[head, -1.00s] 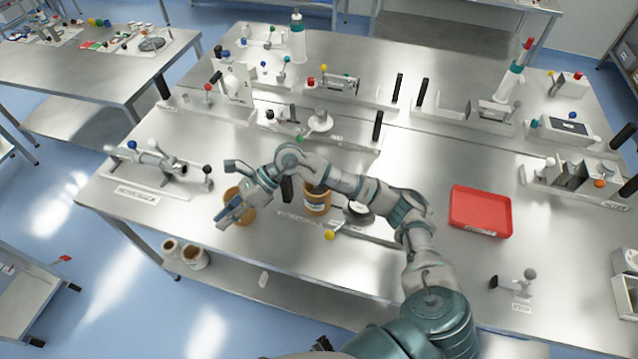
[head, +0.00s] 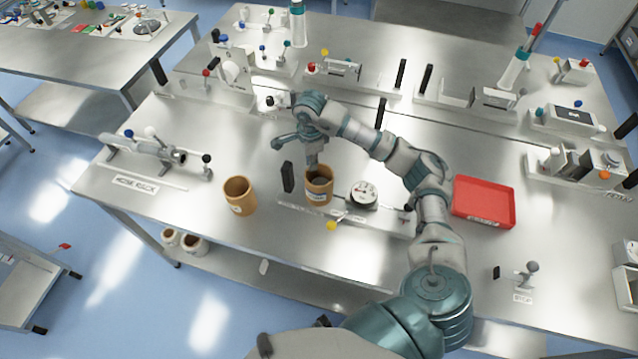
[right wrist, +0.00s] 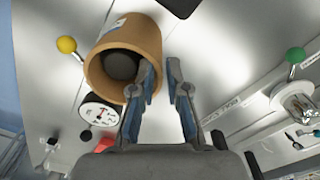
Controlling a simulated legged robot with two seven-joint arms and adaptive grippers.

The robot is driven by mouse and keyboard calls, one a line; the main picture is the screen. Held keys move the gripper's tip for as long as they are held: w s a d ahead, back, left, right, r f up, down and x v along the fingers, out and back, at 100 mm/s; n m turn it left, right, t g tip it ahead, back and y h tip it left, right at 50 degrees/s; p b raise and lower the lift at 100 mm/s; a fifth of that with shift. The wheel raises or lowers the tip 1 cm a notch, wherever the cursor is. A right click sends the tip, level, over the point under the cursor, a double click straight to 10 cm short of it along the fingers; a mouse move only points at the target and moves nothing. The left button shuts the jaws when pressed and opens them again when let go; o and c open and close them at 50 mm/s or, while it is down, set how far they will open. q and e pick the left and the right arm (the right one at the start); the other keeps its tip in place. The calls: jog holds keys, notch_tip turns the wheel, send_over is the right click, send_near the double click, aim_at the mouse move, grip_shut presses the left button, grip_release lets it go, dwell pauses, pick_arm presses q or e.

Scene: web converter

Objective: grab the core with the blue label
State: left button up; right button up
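Two brown cores stand on the steel table. One core (head: 319,187) is on the scale stand, and its label looks pale, perhaps bluish; the other core (head: 240,196) stands to its left with a whitish label. My right gripper (head: 312,164) points down at the rim of the core on the stand. Contact cannot be told. My left gripper is not in view.
A black post (head: 288,177) and a round dial (head: 364,195) flank the core on the stand. A yellow knob (head: 331,225) sticks out in front. A red tray (head: 484,203) lies to the right. A roller fixture (head: 150,155) is at the left.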

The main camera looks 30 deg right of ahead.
aim_at(314, 173)
jog(key=f, duration=0.2)
jog(key=f+p, duration=0.1)
jog(key=f, duration=0.3)
jog(key=shift+s+d+f, duration=0.1)
jog(key=shift+d+f, duration=0.2)
jog(key=shift+d, duration=0.1)
jog(key=shift+c, duration=1.2)
grip_shut()
jog(key=shift+r, duration=0.15)
